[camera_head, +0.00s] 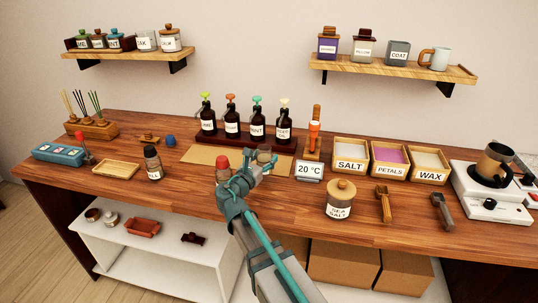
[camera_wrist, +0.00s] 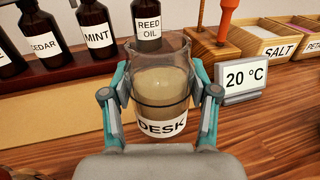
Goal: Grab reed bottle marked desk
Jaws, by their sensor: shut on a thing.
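The clear glass bottle marked DESK (camera_wrist: 158,82) is upright in the wrist view, with pale contents and a dark band above its white label. My gripper (camera_wrist: 161,92) has one teal-and-grey finger on each side of it and is shut on it. In the head view my gripper (camera_head: 258,164) is in front of the rack of dark bottles, and my wrist and fingers hide most of the DESK bottle. I cannot tell whether its base touches the table.
Dark pump bottles stand behind, including MINT (camera_wrist: 94,25) and REED OIL (camera_wrist: 147,20). A red-capped jar (camera_head: 222,163) is close on the left. The 20 °C sign (camera_head: 309,170) and the SALT box (camera_head: 350,153) are to the right. The SEA SALT jar (camera_head: 340,198) is front right.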

